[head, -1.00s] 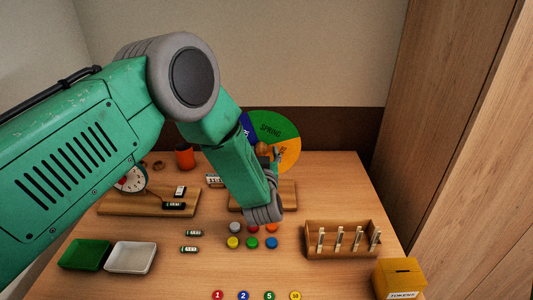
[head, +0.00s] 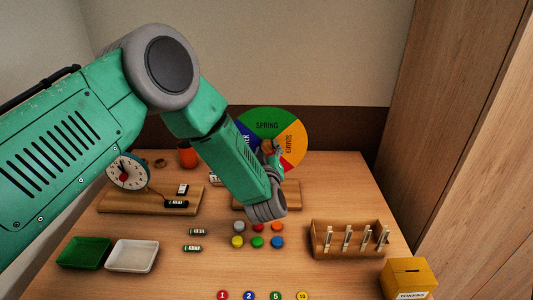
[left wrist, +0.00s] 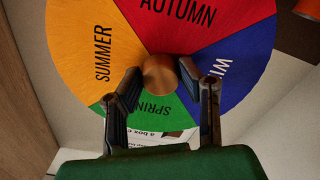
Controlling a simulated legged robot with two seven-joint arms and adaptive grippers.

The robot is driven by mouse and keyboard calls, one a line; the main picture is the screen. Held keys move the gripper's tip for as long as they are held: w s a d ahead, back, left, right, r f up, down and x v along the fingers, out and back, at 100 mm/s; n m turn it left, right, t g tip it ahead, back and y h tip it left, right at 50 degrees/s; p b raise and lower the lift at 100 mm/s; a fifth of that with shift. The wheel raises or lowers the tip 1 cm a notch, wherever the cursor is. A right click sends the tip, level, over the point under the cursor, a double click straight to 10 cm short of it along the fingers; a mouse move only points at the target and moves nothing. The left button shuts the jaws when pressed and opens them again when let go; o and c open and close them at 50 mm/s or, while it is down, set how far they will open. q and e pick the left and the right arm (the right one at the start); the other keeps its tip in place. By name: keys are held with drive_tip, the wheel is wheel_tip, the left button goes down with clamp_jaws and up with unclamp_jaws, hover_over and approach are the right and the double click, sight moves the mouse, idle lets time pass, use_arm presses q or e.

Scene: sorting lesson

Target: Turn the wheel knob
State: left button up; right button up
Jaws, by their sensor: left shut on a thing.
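The season wheel (head: 271,117) stands upright at the back of the table, with green SPRING at the top, orange SUMMER on the right and blue WINTER on the left. A bit of red AUTUMN shows low on the right. The round brown wheel knob (left wrist: 160,74) is at its hub, and it also shows in the head view (head: 267,144). My left gripper (left wrist: 160,70) is shut on the knob, with one dark finger on each side of it. My left arm hides the wheel's lower left part. My right gripper is not in view.
A wooden rack (head: 347,254) with several clips and a yellow token box (head: 409,266) are at right. Coloured buttons (head: 258,242) lie in the middle. A green tray (head: 84,253), a white tray (head: 132,268) and a dial (head: 127,173) are at left.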

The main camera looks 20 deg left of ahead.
use_arm(q)
drive_tip(key=o, duration=0.9)
drive_tip(key=shift+d, duration=0.1)
drive_tip(key=shift+o, duration=1.2)
drive_tip(key=shift+w+f, duration=0.15)
drive_tip(key=shift+w, duration=0.05)
drive_tip(key=shift+s, duration=0.1)
drive_tip(key=shift+s, duration=0.2)
drive_tip(key=v, duration=1.1)
drive_tip(key=shift+s, duration=0.15)
drive_tip(key=shift+d, duration=0.1)
